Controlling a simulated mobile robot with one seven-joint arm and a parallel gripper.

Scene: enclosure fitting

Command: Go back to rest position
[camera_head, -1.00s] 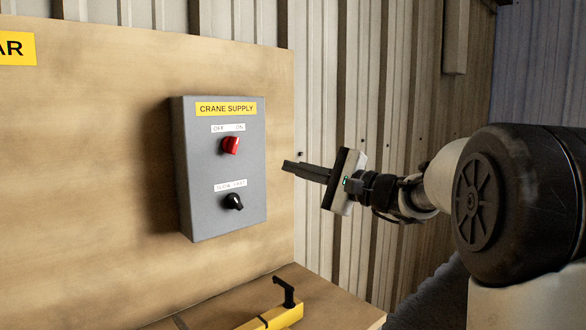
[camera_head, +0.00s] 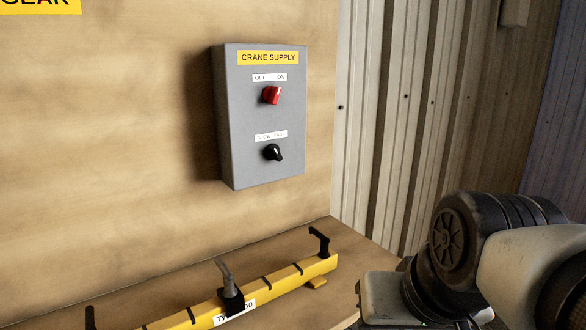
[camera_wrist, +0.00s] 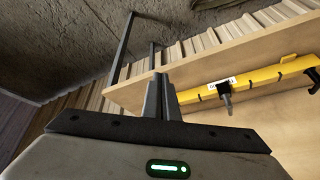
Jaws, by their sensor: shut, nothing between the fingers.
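My gripper (camera_wrist: 162,98) shows in the wrist view with its two fingers together and nothing between them. It is out of frame in the head view, where only part of my arm shows at the lower right. The grey crane supply box (camera_head: 240,120) is on the wooden board, apart from my arm. It carries a red OFF/ON switch (camera_head: 272,95) above and a black SLOW/FAST knob (camera_head: 273,152) below. The red switch is tilted toward the right, by the ON side.
A yellow beam (camera_head: 285,284) with black hooks lies on the wooden bench (camera_head: 350,249) below the box; it also shows in the wrist view (camera_wrist: 262,76). Corrugated metal wall (camera_head: 390,120) stands at the right. A dark metal frame (camera_wrist: 119,50) rises behind the bench edge.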

